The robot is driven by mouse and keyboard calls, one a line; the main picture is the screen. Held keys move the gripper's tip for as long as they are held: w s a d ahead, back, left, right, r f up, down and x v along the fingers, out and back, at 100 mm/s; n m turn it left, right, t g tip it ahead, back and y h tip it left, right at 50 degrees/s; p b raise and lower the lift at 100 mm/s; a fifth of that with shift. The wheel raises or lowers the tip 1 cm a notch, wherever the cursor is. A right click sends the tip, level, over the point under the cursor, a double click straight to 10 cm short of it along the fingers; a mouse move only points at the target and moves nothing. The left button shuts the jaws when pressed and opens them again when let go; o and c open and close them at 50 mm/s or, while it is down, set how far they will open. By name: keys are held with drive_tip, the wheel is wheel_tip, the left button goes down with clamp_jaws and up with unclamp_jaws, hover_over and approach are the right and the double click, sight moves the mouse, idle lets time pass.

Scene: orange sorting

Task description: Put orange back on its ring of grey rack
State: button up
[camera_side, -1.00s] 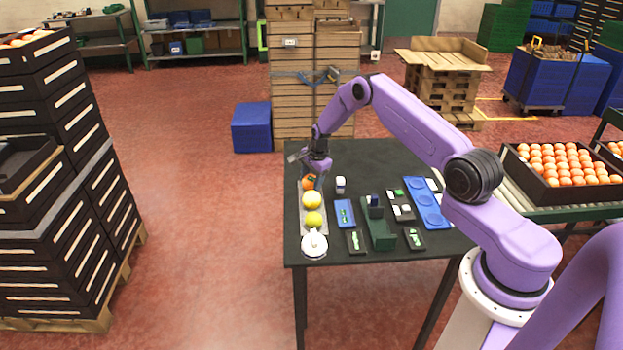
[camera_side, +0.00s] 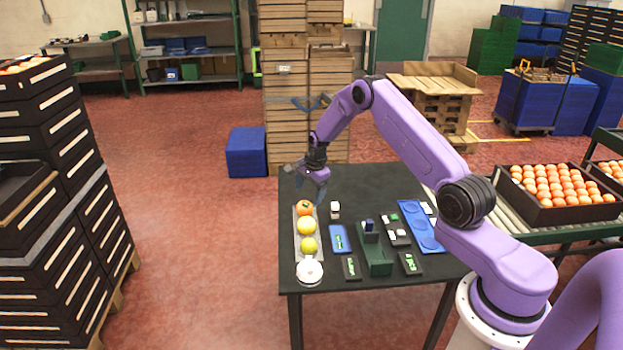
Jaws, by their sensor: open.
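The orange (camera_side: 304,208) sits at the far end of the grey rack (camera_side: 297,246), which lies along the left side of the dark table. A larger yellow fruit (camera_side: 306,226) and a smaller yellow-green fruit (camera_side: 309,245) sit in a row nearer on the same rack. My gripper (camera_side: 312,186) is open and empty just above and beyond the orange, apart from it. The ring under the orange is hidden by the fruit.
A white round device (camera_side: 309,271) stands at the rack's near end. A blue tray (camera_side: 424,228), a dark green holder (camera_side: 375,256), a blue device (camera_side: 340,239) and several small dark devices lie to the right. The table's back half (camera_side: 370,180) is clear.

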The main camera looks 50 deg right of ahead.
drive_tip(key=v, duration=0.6)
drive_tip(key=s+a+r+n, duration=0.2)
drive_tip(key=a+r+n, duration=0.2)
drive_tip(key=a, duration=0.4)
drive_tip(key=s+a+r+n, duration=0.3)
drive_tip(key=a+r+n, duration=0.1)
drive_tip(key=a, duration=0.4)
drive_tip(key=s+a+r+n+g+y, duration=0.1)
drive_tip(key=s+a+r+n, duration=0.4)
drive_tip(key=s+a+n, duration=0.5)
drive_tip(key=s+r+n, duration=0.1)
drive_tip(key=s+n, duration=0.5)
drive_tip(key=s, duration=0.8)
drive_tip(key=s+d+r+n+g, duration=0.1)
drive_tip(key=s+n, duration=0.6)
drive_tip(key=s, duration=0.7)
drive_tip(key=shift+s+d+r+n, duration=0.2)
drive_tip(key=shift+d+r+n, duration=0.1)
drive_tip(key=shift+r, duration=0.3)
